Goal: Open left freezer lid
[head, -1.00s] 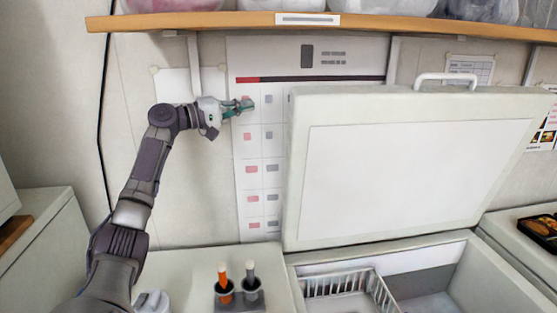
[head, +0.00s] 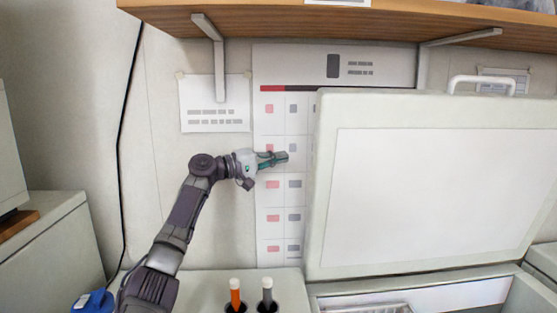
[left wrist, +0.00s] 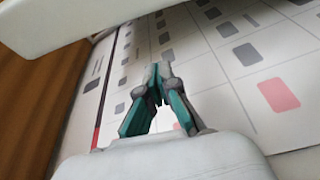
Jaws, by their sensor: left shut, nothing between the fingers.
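The freezer lid (head: 430,190) stands raised and upright against the wall in the head view, with its white handle (head: 482,82) at the top edge. Below it the freezer (head: 325,299) is open at the bottom of the view, and only part of its inside shows. My left gripper (head: 285,157) is shut and empty, in front of the wall chart, to the left of the lid's left edge and apart from it. In the left wrist view the gripper (left wrist: 158,72) has its fingertips together, and a pale slab edge crosses the top. My right gripper is not in view.
A wall chart (head: 273,240) hangs behind my left gripper. A wooden shelf (head: 300,22) on brackets runs above. A blue object (head: 93,302) lies at the lower left.

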